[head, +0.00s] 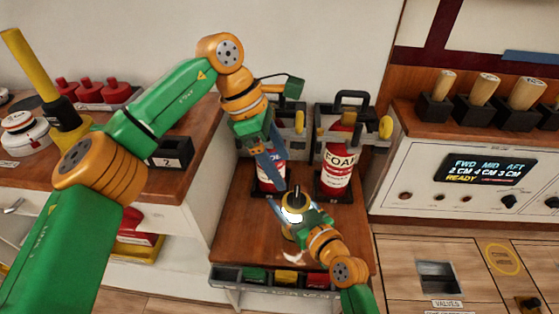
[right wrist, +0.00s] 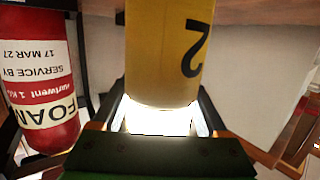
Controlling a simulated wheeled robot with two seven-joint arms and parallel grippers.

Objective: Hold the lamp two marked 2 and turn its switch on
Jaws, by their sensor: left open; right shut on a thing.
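The yellow lamp (right wrist: 166,50) has a black 2 on its side, upside down in the right wrist view. My right gripper (right wrist: 160,115) is shut around it, a finger on each side. In the head view the lamp (head: 291,214) stands over the wooden top, with a bright white glow on it and a dark upper end. The glow also shows between the fingers in the right wrist view. My right gripper (head: 304,217) comes from the lower right. My left gripper (head: 274,175) is open, its blue fingers pointing down just above the lamp. I cannot make out the switch.
Two red foam extinguishers (head: 337,172) stand behind, the left one partly hidden by my left arm. A black holder marked 2 (head: 171,152) sits on the left counter. A display panel (head: 490,169) is at right. A divided tray (head: 285,279) lies in front.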

